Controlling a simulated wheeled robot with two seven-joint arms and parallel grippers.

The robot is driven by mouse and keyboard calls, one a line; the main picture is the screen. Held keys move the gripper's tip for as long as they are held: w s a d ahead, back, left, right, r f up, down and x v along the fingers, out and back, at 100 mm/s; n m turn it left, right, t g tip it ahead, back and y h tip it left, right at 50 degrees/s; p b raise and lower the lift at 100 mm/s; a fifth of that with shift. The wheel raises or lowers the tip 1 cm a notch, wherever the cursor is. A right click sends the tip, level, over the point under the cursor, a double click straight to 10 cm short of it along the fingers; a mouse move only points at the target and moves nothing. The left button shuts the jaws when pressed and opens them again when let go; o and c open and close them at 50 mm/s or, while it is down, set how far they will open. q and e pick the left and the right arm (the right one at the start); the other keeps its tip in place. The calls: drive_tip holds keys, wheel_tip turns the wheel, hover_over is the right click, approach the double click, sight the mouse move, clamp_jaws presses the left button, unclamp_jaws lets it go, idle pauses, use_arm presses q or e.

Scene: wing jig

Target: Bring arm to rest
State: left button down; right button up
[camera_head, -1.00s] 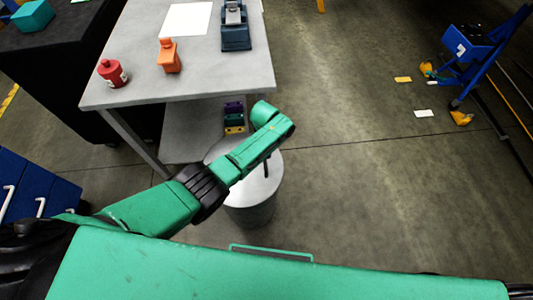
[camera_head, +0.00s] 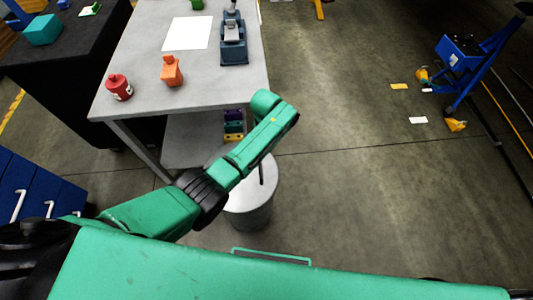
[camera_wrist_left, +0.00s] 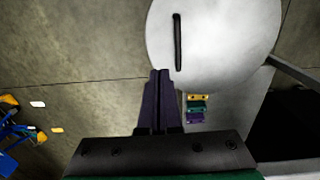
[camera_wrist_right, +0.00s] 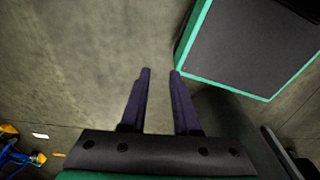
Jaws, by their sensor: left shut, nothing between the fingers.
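My left arm (camera_head: 215,185), green with a black joint, reaches from the left over the floor beside the grey table. In the head view its gripper is hidden. In the left wrist view the left gripper (camera_wrist_left: 160,72) has its two dark fingers together, with nothing between them. Its tips show against the edge of a round grey bin lid. My right arm is not in the head view. In the right wrist view the right gripper (camera_wrist_right: 159,72) has its fingers apart and empty, over bare floor.
A round bin (camera_head: 250,212) stands below the left arm. A blue wheeled frame (camera_head: 470,60) stands at the right.

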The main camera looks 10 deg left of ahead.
use_arm(q)
drive_tip(key=r, duration=0.2)
drive_tip(key=shift+w+d+r, duration=0.15)
drive_tip(key=shift+d+r, duration=0.05)
drive_tip(key=shift+r, duration=0.1)
drive_tip(key=s+a+f+m+t+h, duration=0.1)
drive_tip(key=s+a+f+m, duration=0.1)
drive_tip(key=s+a, duration=0.6)
drive_tip(key=s+a+r+m+t+y, duration=0.1)
drive_tip(key=s+a+r+m+t, duration=0.15)
drive_tip(key=s+a+r, duration=0.75)
drive_tip(key=s+f+g, duration=0.1)
drive_tip(key=s+f, duration=0.2)
drive_tip(key=f, duration=1.1)
drive_tip(key=s+f+g, duration=0.1)
drive_tip(key=s+f, duration=0.1)
drive_tip(key=f, duration=1.1)
drive_tip(key=s+a+f, duration=0.2)
drive_tip(key=s+f, duration=1)
drive_tip(key=s, duration=0.3)
drive_tip(key=shift+s+a+f+m+g, duration=0.25)
drive_tip(key=shift+s+f+m+g, duration=0.1)
